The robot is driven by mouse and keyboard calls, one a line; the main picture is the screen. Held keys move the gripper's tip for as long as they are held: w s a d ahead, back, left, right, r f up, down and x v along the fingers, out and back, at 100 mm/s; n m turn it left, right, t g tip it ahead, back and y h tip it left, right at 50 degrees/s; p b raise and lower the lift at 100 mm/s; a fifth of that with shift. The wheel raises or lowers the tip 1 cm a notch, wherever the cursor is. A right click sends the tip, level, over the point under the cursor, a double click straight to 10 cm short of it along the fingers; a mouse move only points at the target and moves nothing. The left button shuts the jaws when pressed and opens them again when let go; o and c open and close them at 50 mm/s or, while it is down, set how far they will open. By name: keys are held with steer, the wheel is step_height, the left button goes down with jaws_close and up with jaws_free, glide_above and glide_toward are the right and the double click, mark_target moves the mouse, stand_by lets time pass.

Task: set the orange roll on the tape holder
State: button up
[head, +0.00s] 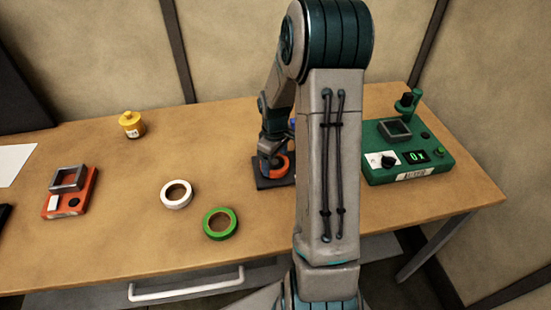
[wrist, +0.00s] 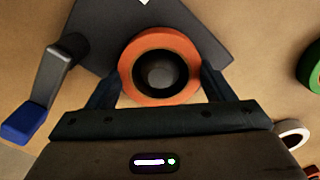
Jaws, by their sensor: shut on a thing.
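The orange roll (wrist: 160,95) is between the two fingers of my gripper (wrist: 160,90) in the wrist view, with a finger against each side. In the head view the orange roll (head: 279,166) shows beside my gripper (head: 270,155), partly hidden by my arm. The tape holder (head: 263,183) is a dark square plate on the table, directly under the roll. In the wrist view its dark plate (wrist: 205,45) spreads behind the roll, and a grey post shows inside the roll's hole. I cannot tell whether the roll touches the plate.
A grey crank with a blue knob (wrist: 22,123) is beside the holder. A white roll (head: 176,194) and a green roll (head: 220,223) lie left of it. A green device (head: 407,150) stands right, an orange device (head: 71,192) and yellow pot (head: 131,124) left.

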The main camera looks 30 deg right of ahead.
steer(key=shift+f, duration=0.15)
steer(key=o, duration=0.7)
step_height(320, 180, up, 11)
steer(key=p, duration=0.7)
steer(key=shift+p, duration=0.35)
